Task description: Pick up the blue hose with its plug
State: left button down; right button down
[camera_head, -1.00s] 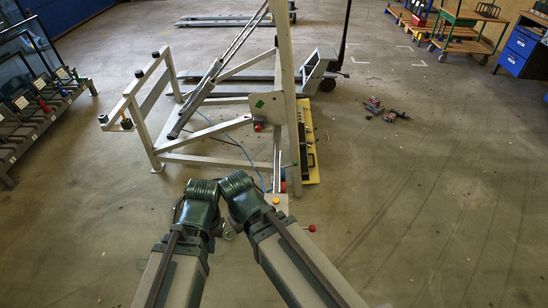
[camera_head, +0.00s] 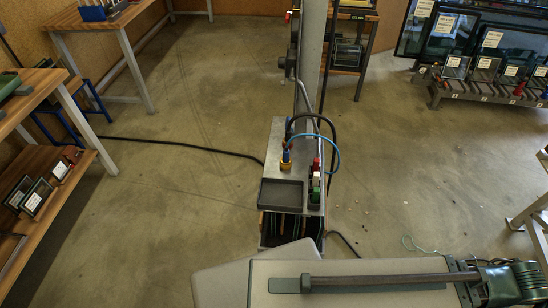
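A thin blue hose (camera_head: 337,154) arcs over the top of a grey unit at the centre. One end runs to a blue and yellow fitting (camera_head: 286,160) that stands upright on the unit, which seems to be its plug. The other end passes down the unit's right side, where I lose it behind the coloured parts. A thicker black hose arcs beside it. Neither of my grippers shows, and nothing is seen touching the hose.
The grey unit (camera_head: 267,151) has a dark tray (camera_head: 281,194) on its front and a tall post behind. A black cable (camera_head: 190,146) runs left across the floor. Wooden workbenches (camera_head: 60,190) stand left, a glass rack (camera_head: 480,88) at upper right. Floor on both sides is mostly open.

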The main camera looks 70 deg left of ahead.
aim_at(286, 152)
jog(key=u, duration=2.35)
jog(key=k+l+z, duration=0.1)
jog(key=k+l, duration=0.65)
jog(key=l, duration=0.1)
